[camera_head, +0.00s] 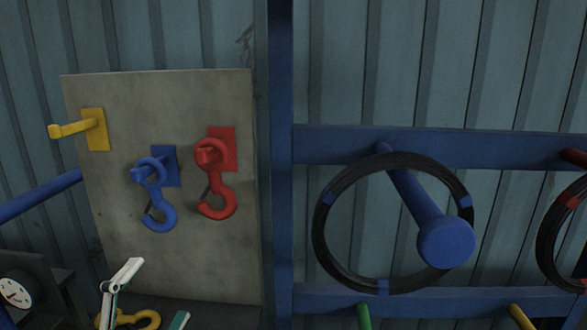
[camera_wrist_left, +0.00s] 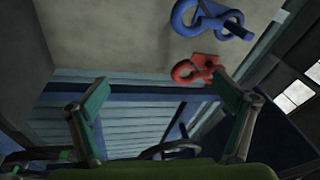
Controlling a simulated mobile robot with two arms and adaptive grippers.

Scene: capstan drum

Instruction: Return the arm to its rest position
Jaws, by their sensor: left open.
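My left gripper (camera_head: 160,289) is at the bottom left of the head view, in front of the grey board's lower edge. Its fingers are apart with nothing between them. In the left wrist view the same gripper (camera_wrist_left: 163,84) shows two spread fingers with green pads. The left arm behind it is mostly out of the picture. My right gripper is in neither view.
The grey board (camera_head: 105,215) carries a blue hook (camera_head: 160,217), a red hook (camera_head: 222,209) and an empty yellow peg (camera_head: 75,128). A yellow hook (camera_head: 148,318) lies low by my gripper. A black coil (camera_head: 319,235) hangs on a blue peg (camera_head: 446,243). A gauge (camera_head: 15,292) stands left.

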